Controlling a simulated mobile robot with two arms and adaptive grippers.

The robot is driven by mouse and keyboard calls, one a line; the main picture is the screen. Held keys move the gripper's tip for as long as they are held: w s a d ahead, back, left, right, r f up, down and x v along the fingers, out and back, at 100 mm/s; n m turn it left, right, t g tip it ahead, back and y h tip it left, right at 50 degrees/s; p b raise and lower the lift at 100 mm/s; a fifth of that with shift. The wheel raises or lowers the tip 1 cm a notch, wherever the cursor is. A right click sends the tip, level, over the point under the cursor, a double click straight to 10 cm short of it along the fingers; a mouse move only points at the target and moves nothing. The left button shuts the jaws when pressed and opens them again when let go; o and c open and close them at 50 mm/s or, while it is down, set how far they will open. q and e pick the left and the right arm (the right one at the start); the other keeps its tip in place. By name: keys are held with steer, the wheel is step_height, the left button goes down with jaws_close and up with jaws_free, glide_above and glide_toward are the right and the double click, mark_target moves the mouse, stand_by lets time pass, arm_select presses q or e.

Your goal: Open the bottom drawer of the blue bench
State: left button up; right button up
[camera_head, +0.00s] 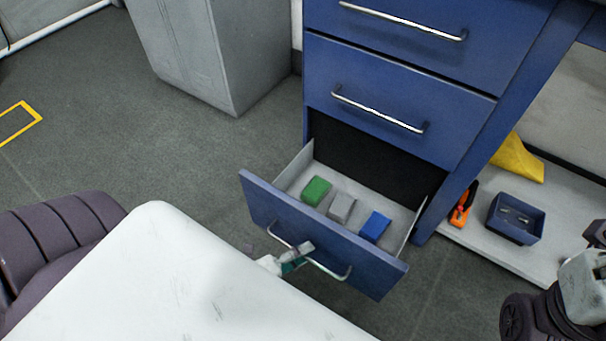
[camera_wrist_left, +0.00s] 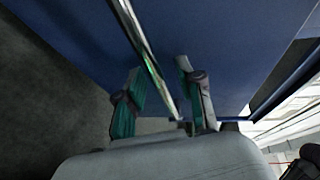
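The blue bench (camera_head: 400,85) has its bottom drawer (camera_head: 325,235) pulled well out, with a green block (camera_head: 316,190), a grey block (camera_head: 341,207) and a blue block (camera_head: 375,226) inside. My left gripper (camera_head: 293,258) is at the drawer's metal handle (camera_head: 331,270), partly hidden by the white surface in front. In the left wrist view the handle bar (camera_wrist_left: 150,60) passes between the two fingers of my left gripper (camera_wrist_left: 160,85). The fingers stand apart, with visible space around the bar. My right arm shows at the right edge; its gripper is not seen.
A white tabletop (camera_head: 180,270) lies close in front of the drawer. A purple seat (camera_head: 60,245) is at left and a grey cabinet (camera_head: 205,50) behind. A low shelf (camera_head: 560,250) at right holds a blue box (camera_head: 516,220) and an orange tool (camera_head: 464,204).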

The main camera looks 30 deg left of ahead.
arm_select(q)
steer(key=v, duration=1.1)
steer(key=shift+s+a, duration=0.2)
steer(key=shift+s, duration=0.15)
